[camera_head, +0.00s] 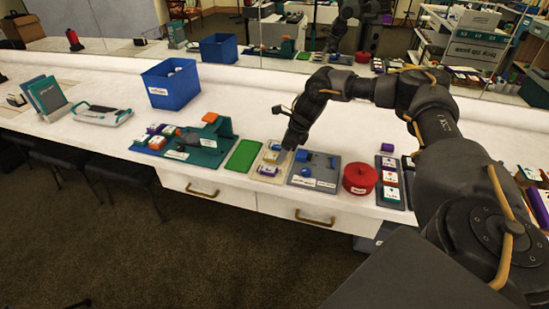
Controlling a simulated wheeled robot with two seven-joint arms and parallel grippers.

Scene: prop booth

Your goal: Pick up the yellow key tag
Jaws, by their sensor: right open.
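A small yellow tag (270,157) lies on a beige tray (257,172) near the front edge of the white counter. A blue-marked tag lies behind it and a purple-marked tag (267,170) lies in front of it on the same tray. My right gripper (289,147) points down just right of the yellow tag, over the tray's right side. It is open, with nothing seen in it. The gap to the tag is too small to judge. My left gripper is out of view.
A green mat (243,156) lies left of the tray, and a grey board (301,181) with blue pieces lies right of it. A round red container (359,178) stands further right. A blue bin (171,84) stands at the back left. A mirror lines the back.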

